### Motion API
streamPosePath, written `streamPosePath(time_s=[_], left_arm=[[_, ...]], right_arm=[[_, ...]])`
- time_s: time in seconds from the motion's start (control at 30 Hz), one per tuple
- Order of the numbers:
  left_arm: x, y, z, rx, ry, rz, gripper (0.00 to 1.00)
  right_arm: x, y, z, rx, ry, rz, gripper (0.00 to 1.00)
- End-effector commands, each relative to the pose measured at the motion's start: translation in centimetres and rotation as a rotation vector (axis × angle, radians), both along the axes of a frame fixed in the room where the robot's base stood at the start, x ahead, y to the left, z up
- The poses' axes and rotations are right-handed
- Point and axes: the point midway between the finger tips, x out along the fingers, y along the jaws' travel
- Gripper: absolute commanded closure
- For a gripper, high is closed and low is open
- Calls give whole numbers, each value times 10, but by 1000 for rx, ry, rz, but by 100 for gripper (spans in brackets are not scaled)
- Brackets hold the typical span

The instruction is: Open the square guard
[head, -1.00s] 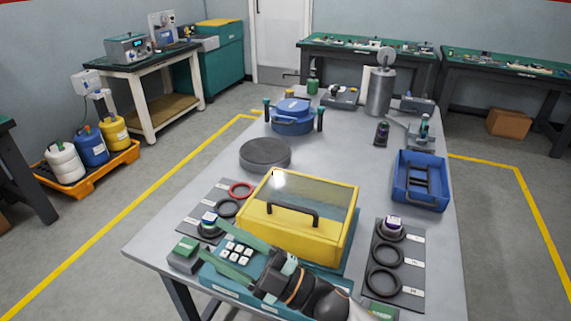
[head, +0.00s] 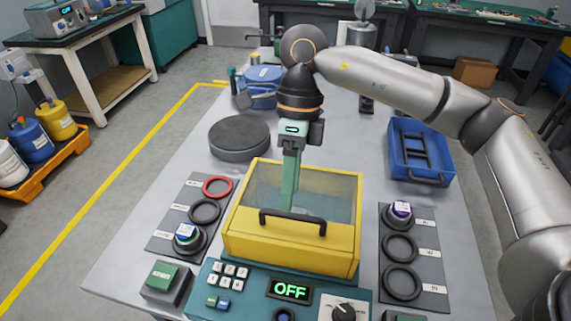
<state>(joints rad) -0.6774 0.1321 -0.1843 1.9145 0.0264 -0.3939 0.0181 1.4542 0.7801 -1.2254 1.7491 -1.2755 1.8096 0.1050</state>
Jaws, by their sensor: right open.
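The square guard (head: 290,245) is a yellow box with a clear window and a dark bar handle (head: 292,215) along its front. It is closed and sits on the teal tester, whose display (head: 290,290) reads OFF. My right gripper (head: 289,203) points straight down over the guard's window, just behind the middle of the handle. Its green fingers are seen edge-on, one in front of the other, and hold nothing visible. I cannot tell whether the tips touch the window or handle. My left gripper is not in view.
A mat with rings and a capped part (head: 187,238) lies left of the guard, another mat (head: 400,245) right. A dark round disc (head: 240,137), a blue lidded pot (head: 262,83) and a blue tray (head: 422,155) stand behind. A green-button box (head: 165,283) is front left.

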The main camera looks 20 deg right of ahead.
Motion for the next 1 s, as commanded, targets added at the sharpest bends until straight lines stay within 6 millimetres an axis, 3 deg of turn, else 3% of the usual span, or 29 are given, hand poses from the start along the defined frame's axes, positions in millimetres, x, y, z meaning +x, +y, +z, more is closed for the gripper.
streamPosePath(time_s=[0.17, 0.6, 1.0], left_arm=[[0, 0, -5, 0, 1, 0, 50], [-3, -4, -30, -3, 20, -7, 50], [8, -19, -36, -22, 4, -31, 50]], right_arm=[[2, -8, -3, -31, -11, -5, 40], [2, -7, -38, -25, -10, -3, 40], [2, -6, -70, -25, -10, -3, 40]])
